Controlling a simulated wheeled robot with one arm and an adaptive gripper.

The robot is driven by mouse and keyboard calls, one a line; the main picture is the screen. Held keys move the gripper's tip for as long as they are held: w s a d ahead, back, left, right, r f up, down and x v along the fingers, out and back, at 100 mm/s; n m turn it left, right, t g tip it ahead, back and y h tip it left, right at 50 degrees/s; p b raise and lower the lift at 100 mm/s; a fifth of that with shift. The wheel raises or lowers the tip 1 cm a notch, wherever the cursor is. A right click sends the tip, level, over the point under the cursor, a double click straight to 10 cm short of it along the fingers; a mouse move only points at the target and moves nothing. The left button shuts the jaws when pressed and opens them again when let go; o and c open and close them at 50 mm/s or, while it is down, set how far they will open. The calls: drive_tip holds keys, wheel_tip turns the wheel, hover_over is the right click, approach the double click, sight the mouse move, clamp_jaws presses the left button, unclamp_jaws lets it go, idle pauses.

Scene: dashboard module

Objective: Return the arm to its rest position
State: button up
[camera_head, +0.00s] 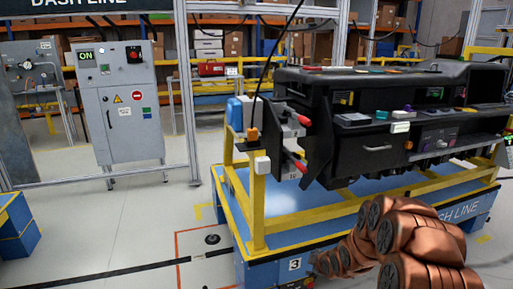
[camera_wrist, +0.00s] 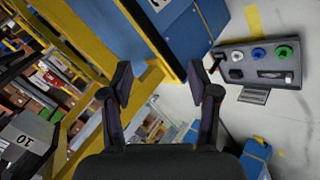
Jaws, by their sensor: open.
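My gripper (camera_wrist: 161,80) shows in the wrist view with its two dark fingers spread apart and nothing between them. Behind the fingers are a yellow frame (camera_wrist: 152,76), a blue surface and pale floor, all tilted in the picture. In the head view my copper-coloured arm is bent at the lower right, in front of the dashboard stand; my gripper is out of that view. The black dashboard module (camera_head: 345,120) rests on a yellow frame (camera_head: 257,205) over a blue base (camera_head: 300,225).
A grey cabinet (camera_head: 120,115) with a lit ON display stands at the left. A grey control box (camera_wrist: 258,62) with white, blue and green round parts shows at the right of the wrist view. Shelves line the back. The floor (camera_head: 120,210) left of the stand is mostly clear.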

drive_tip(key=s+r+m+g+h+p, duration=0.15)
drive_tip(key=s+r+m+p, duration=0.3)
drive_tip(key=s+r, duration=0.7)
drive_tip(key=s+r+m+g+p, duration=0.3)
drive_tip(key=s+r+p, duration=0.4)
drive_tip(key=r, duration=0.7)
drive_tip(key=s+r+m+g+p, duration=0.2)
drive_tip(key=s+r, duration=0.4)
drive_tip(key=s, duration=0.4)
drive_tip(key=s+a+r+m+g+p, duration=0.1)
drive_tip(key=s+r+p, duration=0.3)
drive_tip(key=s, duration=0.7)
drive_tip(key=s+a+r+m+g+p, duration=0.1)
drive_tip(key=s+r+m+g+p, duration=0.1)
drive_tip(key=s+r, duration=0.7)
drive_tip(key=shift+s+m+g+p, duration=0.35)
drive_tip(key=shift+s+m+p, duration=0.4)
drive_tip(key=shift+m, duration=0.3)
